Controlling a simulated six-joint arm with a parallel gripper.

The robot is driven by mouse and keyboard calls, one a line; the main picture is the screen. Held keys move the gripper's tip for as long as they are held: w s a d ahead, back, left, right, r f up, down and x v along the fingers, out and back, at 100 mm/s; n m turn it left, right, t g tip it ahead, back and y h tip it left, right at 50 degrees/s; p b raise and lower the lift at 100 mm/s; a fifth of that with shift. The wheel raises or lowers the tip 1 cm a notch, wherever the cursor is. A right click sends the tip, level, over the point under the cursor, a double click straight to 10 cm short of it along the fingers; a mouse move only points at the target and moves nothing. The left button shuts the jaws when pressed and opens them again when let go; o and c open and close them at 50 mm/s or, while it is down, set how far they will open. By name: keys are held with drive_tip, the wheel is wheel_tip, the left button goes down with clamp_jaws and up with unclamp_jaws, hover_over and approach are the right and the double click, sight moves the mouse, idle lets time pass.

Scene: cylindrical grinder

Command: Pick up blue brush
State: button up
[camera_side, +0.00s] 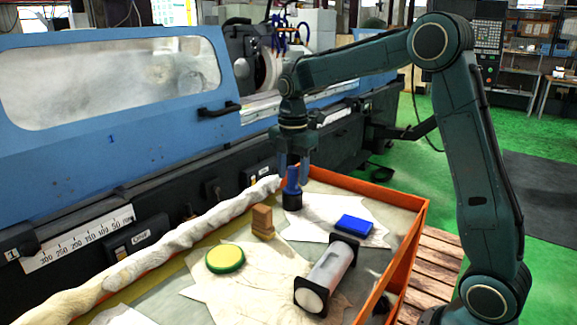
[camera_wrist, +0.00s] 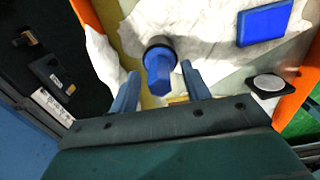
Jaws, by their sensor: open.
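The blue brush (camera_side: 292,191) stands upright in the tray, with a blue handle on top and a dark round base on a white sheet. In the wrist view the blue brush (camera_wrist: 159,68) appears end-on, its faceted blue handle pointing towards the camera. My gripper (camera_side: 293,174) is directly above it and points down, with its fingers at about the height of the handle. In the wrist view my gripper (camera_wrist: 160,72) is open, with one finger on each side of the handle. Gaps show between handle and fingers, so it appears untouched.
A brown block (camera_side: 262,221), a yellow-green round pad (camera_side: 225,258), a blue block (camera_side: 355,225) and a white cylinder with black ends (camera_side: 330,266) lie around it. The tray's orange rim (camera_side: 372,191) and the blue grinding machine (camera_side: 110,130) stand close behind.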

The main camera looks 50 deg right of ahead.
drive_tip(key=shift+f, duration=0.65)
clamp_jaws()
